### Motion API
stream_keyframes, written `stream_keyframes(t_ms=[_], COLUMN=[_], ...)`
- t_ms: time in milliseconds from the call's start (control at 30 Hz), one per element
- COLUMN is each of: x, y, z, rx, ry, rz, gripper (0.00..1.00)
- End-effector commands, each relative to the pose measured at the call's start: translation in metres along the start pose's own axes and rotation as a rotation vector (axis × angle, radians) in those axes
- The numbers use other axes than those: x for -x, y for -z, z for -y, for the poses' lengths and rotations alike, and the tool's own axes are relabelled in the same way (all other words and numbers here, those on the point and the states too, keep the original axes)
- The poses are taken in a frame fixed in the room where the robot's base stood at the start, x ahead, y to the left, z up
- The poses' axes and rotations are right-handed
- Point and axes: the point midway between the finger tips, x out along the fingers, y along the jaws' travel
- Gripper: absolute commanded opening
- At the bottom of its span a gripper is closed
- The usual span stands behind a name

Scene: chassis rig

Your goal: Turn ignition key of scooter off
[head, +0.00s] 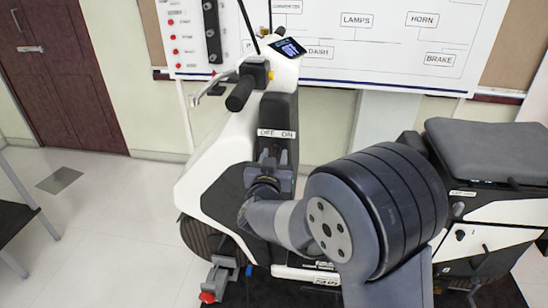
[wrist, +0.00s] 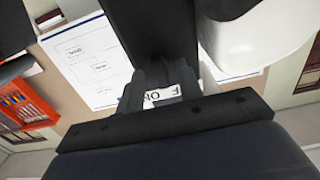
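The white and black scooter (head: 225,160) stands in the middle of the head view. Its white label (head: 276,133) reads OFF on the left and ON on the right, on the dark front panel. My gripper (head: 271,156) is just below this label, close to the panel. In the wrist view, the two fingers of my gripper (wrist: 161,88) stand apart, with part of the label (wrist: 150,100) showing between them. The ignition key cannot be made out; my gripper covers that spot. Whether the fingers touch the key cannot be told.
The handlebar grip (head: 240,93) and brake lever (head: 208,91) stick out above and left of my gripper. The seat (head: 485,150) is at the right. A whiteboard (head: 390,55) with labelled boxes is behind. Open floor (head: 110,230) lies at the left.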

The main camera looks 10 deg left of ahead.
Motion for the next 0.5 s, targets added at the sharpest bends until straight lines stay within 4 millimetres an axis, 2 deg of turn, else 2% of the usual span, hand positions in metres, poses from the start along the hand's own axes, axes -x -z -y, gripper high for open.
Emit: stream_keyframes(t_ms=[167, 500], x=[0.015, 0.082], y=[-0.001, -0.001], z=[0.001, 0.001], rx=[0.0, 0.001], ry=[0.004, 0.005], rz=[0.0, 0.0], gripper=[0.35, 0.35])
